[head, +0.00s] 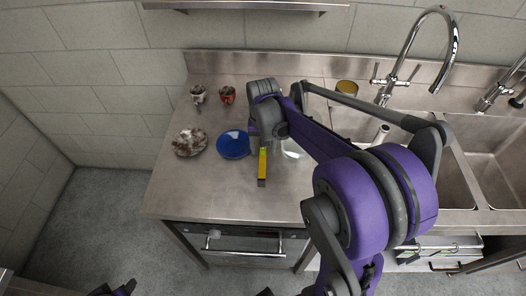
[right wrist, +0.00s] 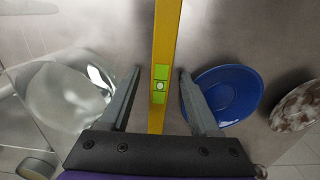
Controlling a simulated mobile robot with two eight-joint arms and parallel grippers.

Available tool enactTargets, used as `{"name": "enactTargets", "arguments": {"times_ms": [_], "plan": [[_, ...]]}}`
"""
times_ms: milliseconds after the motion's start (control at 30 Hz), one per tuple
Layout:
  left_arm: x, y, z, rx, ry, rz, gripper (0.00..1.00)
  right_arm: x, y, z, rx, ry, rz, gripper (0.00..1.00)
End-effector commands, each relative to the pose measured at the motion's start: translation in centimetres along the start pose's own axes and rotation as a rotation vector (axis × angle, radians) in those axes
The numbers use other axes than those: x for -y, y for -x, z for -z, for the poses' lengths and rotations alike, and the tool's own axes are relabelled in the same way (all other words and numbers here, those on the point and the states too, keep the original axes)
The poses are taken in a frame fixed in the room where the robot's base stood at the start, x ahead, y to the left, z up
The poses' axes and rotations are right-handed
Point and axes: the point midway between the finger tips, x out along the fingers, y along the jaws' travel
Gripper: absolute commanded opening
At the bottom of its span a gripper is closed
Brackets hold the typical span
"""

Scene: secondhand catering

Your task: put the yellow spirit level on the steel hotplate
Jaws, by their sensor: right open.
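The yellow spirit level (head: 262,166) is at the steel counter, its near end toward the counter's front edge and its far end hidden by my right gripper (head: 266,130). In the right wrist view the level (right wrist: 165,45) runs between the fingers of my open right gripper (right wrist: 159,72), with a gap on each side. Its green vial shows near the fingertips. I cannot make out a separate steel hotplate. My left gripper is not in view; only small dark and purple parts of mine show at the bottom edge.
A blue bowl (head: 233,145) and a mottled plate (head: 189,142) are left of the level. A clear glass dish (right wrist: 70,85) is on its other side. Two small cups, one white (head: 198,94) and one red (head: 227,95), stand behind. A tin (head: 346,88) and sinks are right.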

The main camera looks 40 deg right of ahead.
Motion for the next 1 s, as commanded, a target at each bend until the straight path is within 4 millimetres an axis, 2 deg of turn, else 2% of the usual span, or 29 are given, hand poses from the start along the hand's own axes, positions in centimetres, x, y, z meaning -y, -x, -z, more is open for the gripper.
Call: {"name": "enactTargets", "arguments": {"times_ms": [133,167,500,1000], "plan": [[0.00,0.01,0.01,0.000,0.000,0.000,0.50,0.01,0.03,0.00,0.000,0.000,0.000,0.62],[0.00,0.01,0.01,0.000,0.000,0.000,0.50,0.01,0.04,0.00,0.000,0.000,0.000,0.59],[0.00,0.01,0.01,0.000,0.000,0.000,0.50,0.01,0.06,0.00,0.000,0.000,0.000,0.00],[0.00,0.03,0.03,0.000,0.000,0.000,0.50,0.00,0.34,0.01,0.000,0.000,0.000,0.00]]}}
